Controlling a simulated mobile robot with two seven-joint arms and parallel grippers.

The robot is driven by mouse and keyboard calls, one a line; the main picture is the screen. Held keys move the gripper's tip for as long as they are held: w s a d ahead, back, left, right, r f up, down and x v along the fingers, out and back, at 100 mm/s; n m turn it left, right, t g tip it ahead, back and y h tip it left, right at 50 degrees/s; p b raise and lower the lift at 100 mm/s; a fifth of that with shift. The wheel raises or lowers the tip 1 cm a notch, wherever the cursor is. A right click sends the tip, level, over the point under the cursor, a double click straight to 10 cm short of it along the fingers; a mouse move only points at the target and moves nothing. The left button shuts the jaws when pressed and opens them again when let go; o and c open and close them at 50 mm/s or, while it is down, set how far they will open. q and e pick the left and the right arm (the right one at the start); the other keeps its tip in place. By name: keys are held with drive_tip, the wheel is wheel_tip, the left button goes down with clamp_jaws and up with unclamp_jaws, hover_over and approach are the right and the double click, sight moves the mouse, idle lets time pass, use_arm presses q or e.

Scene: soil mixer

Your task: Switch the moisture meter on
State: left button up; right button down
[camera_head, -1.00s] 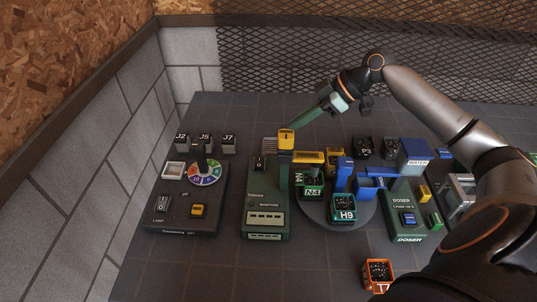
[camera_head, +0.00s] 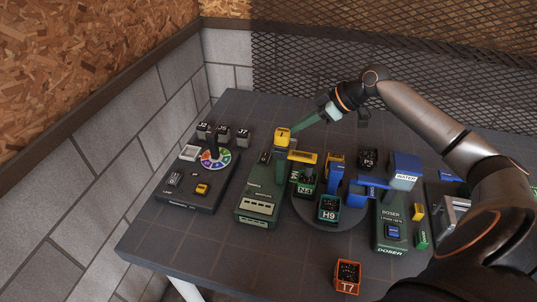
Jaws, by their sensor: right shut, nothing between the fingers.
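My right gripper (camera_head: 298,128) comes in from the right, shut and empty. Its slim green fingers point down-left, with the tips close beside the yellow block (camera_head: 283,137) on top of the green machine (camera_head: 257,207). I cannot tell whether they touch it. To the left stands a dark flat box (camera_head: 190,200) with a multicoloured dial (camera_head: 216,160), a rocker switch (camera_head: 175,180) and a yellow button (camera_head: 202,189). The green machine has a small dark switch (camera_head: 265,158) at its back left. The small labels are unreadable, so I cannot tell which is the moisture meter. My left gripper is not in view.
Pots J2, J5 and J7 (camera_head: 223,133) stand behind the dark box. Pots N4 (camera_head: 305,188) and H9 (camera_head: 328,210) sit on a round turntable. A green doser (camera_head: 392,235) stands right, and pot T7 (camera_head: 347,277) in front. The table's front left is clear.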

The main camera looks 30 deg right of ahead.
idle(0.4)
hover_over(261, 158)
drive_tip(key=s+d, duration=0.2)
drive_tip(key=f, duration=0.6)
drive_tip(key=shift+s+f, duration=0.2)
drive_tip(key=shift+f, duration=0.15)
wheel_tip(261, 158, down, 4)
drive_tip(key=shift+w+a+r, duration=0.1)
drive_tip(key=shift+r, duration=0.1)
drive_tip(key=shift+f, duration=0.45)
